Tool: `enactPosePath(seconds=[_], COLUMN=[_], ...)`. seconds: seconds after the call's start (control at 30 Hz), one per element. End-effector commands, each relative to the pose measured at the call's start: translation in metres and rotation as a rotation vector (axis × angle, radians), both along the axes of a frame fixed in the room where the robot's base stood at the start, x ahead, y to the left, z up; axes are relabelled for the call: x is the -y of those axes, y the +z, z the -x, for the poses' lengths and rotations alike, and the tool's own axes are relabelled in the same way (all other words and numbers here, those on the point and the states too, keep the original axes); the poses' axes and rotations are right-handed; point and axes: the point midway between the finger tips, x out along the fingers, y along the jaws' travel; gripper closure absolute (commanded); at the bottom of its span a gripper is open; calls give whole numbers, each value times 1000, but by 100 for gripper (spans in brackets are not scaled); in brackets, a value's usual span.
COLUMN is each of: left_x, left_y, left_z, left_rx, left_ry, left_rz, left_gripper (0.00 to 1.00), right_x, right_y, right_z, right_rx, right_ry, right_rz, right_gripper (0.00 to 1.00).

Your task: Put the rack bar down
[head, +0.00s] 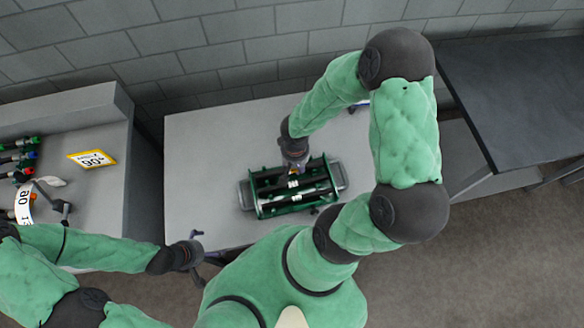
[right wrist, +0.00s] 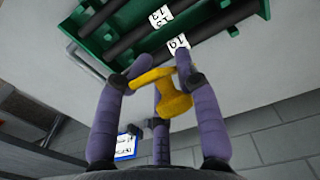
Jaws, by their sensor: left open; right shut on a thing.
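A green rack (head: 257,203) holding dark bars with white labels stands on the light grey table. In the right wrist view the rack (right wrist: 92,46) is at the top, with labelled dark bars (right wrist: 130,38) in it. My right gripper (head: 294,168) is over the rack's far side. In the right wrist view its purple fingers (right wrist: 150,82) are shut around a yellow handle-like piece (right wrist: 172,100), apparently the rack bar's handle. Its join to a bar is hidden. My left gripper (head: 203,247) is open and empty near the table's front left edge.
A grey side shelf (head: 100,190) at the left holds several tools and a yellow-edged number sign (head: 92,159). A dark table (head: 515,90) stands at the right. The light grey table (head: 205,140) is clear left of the rack. A block wall is behind.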

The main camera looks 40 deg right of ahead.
Motion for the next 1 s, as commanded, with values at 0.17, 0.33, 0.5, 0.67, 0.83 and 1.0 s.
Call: enactPosePath(seconds=[0.17, 0.33, 0.5, 0.67, 0.83, 1.0], left_x=[0, 0, 0, 0, 0, 0], left_y=[-12, -20, -28, -34, -34, -33], left_z=[0, 0, 0, 0, 0, 0], left_rx=[0, 0, 0, 0, 0, 0], left_ry=[0, 0, 0, 0, 0, 0], left_rz=[0, 0, 0, 0, 0, 0], left_gripper=[0, 0, 0, 0, 0, 0], right_x=[-6, -9, -13, -16, -17, -17], right_y=[-9, -13, -18, -21, -21, -21], right_z=[10, 18, 26, 32, 33, 33], right_rx=[-5, -5, -5, -5, -6, -6], right_ry=[2, 2, 1, 1, 1, 1], right_rz=[-1, -1, -1, -1, -1, -1], right_gripper=[83, 83, 83, 83, 84, 84])
